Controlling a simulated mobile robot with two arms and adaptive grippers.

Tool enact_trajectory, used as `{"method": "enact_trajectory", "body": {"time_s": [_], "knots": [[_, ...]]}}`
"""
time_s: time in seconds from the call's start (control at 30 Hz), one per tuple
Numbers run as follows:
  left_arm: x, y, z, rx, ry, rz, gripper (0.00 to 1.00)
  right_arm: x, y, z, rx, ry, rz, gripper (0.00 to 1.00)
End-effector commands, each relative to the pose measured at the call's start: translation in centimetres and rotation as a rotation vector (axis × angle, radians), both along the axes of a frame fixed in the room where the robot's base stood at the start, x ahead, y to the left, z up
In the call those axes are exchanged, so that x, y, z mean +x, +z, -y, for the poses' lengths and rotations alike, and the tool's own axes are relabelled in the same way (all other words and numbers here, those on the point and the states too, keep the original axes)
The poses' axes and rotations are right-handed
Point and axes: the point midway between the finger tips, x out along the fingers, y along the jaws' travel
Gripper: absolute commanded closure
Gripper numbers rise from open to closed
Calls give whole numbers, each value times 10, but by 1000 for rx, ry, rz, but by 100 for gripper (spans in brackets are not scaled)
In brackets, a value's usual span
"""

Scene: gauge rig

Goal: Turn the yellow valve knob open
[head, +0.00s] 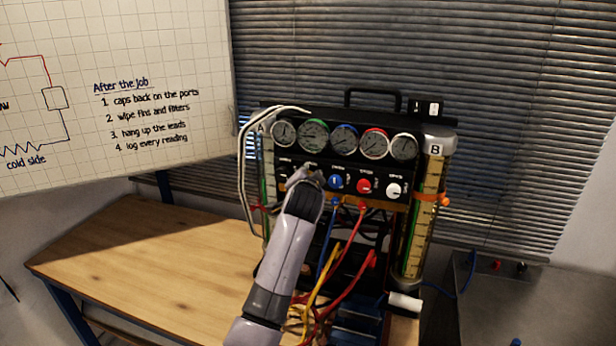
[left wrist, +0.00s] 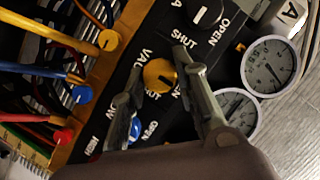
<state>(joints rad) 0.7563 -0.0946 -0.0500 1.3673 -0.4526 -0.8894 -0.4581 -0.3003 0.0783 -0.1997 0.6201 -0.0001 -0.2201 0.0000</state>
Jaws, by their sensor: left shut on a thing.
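The yellow valve knob (left wrist: 160,76) sits on the black panel of the gauge rig in the left wrist view, with a dark slot mark on its face. My left gripper (left wrist: 159,66) is shut on it, one finger on either side. SHUT and OPEN labels are printed on the panel near the knobs. In the head view my left gripper (head: 309,176) reaches the knob row from below and hides the yellow knob. My right gripper is not in view.
Blue (head: 336,182), red (head: 364,186) and white (head: 393,190) knobs stand to the right. Several gauges (head: 345,139) are above. Yellow, blue and red hoses (head: 347,295) hang below. Cylinder B (head: 430,190) stands at right. The wooden bench (head: 150,265) is clear at left.

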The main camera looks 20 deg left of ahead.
Motion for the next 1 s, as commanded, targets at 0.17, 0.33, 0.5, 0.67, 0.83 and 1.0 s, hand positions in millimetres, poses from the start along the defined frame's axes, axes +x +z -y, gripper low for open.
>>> {"method": "enact_trajectory", "body": {"time_s": [0.17,0.33,0.5,0.67,0.83,1.0], "knots": [[0,-3,0,-13,0,-5,100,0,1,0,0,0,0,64],[0,-3,0,-13,0,-5,100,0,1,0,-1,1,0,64],[0,-3,0,-12,0,-6,69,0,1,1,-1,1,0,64],[0,-2,0,-11,0,-5,58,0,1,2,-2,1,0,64],[0,-1,0,-10,0,-2,52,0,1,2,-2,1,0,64],[0,-1,0,-10,1,-1,52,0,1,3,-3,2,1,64]]}}
